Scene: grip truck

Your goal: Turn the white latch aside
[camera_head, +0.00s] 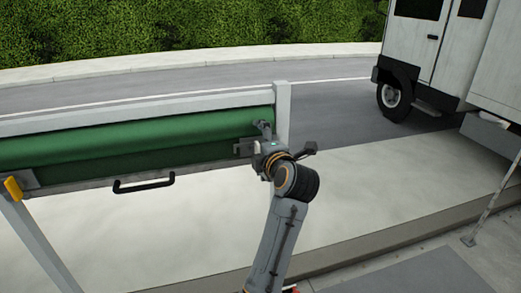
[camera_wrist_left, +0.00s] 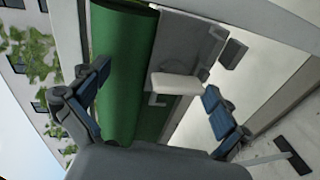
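The white latch (camera_wrist_left: 177,84) is a small pale bar on a grey metal plate (camera_wrist_left: 190,40) at the edge of the green panel in the left wrist view. In the head view the latch (camera_head: 256,147) is small and partly hidden by my gripper. My left gripper (camera_head: 275,143) is at the right end of the green panel (camera_head: 130,135). In the left wrist view my left gripper (camera_wrist_left: 157,88) is open, with its blue-padded fingers apart on either side of the latch. No clear contact shows. My right gripper is in neither view.
A yellow latch (camera_head: 13,188) sits at the panel's left end, and a black handle (camera_head: 143,185) is below the panel. A white post (camera_head: 282,110) stands close beside my gripper. A white truck (camera_head: 440,50) is on the road at the right. Pale pavement lies below.

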